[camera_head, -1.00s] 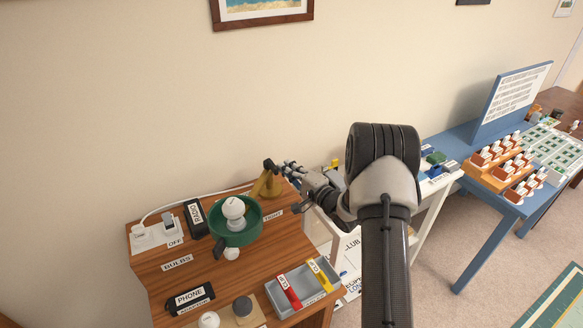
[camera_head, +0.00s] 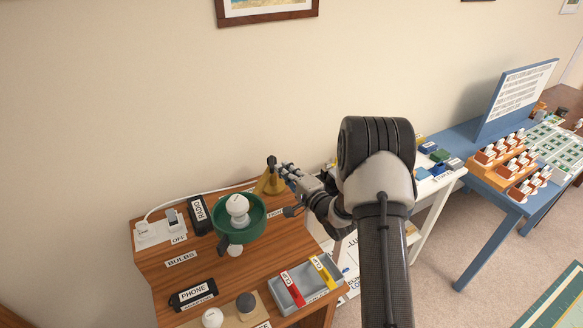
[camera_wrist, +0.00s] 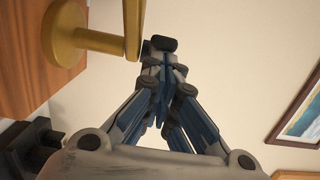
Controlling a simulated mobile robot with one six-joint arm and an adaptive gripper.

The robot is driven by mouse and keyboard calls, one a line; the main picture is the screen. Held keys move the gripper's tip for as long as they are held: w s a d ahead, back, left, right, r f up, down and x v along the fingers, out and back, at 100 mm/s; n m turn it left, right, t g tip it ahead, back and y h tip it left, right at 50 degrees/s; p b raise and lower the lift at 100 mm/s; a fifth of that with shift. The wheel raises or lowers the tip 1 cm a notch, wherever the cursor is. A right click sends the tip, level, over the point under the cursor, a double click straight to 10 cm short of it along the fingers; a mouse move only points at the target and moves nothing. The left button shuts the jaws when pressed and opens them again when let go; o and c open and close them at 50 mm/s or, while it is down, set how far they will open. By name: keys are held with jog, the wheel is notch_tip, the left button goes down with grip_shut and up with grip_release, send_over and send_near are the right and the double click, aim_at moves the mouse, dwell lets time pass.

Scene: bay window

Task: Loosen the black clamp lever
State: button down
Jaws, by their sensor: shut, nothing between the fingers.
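The black clamp lever shows as a dark tip (camera_head: 271,160) at the top of a brass stand (camera_head: 272,184) at the back right of the wooden desk. My gripper (camera_head: 284,169) reaches in from the right at the knob's height. It also shows in the wrist view (camera_wrist: 163,68), with its fingertips together and nothing between them. The fingertips look close to the knob; I cannot tell whether they touch it. A label partly hidden by my arm lies by the stand.
A green bowl (camera_head: 239,226) with a white bulb stands just left of the stand. A black radio box (camera_head: 199,214), a switch strip (camera_head: 155,230) and a grey tray (camera_head: 306,285) with red and yellow pieces share the desk. The wall is close behind.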

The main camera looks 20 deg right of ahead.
aim_at(271, 171)
jog(key=shift+a+b, duration=0.4)
jog(key=shift+a, duration=1.5)
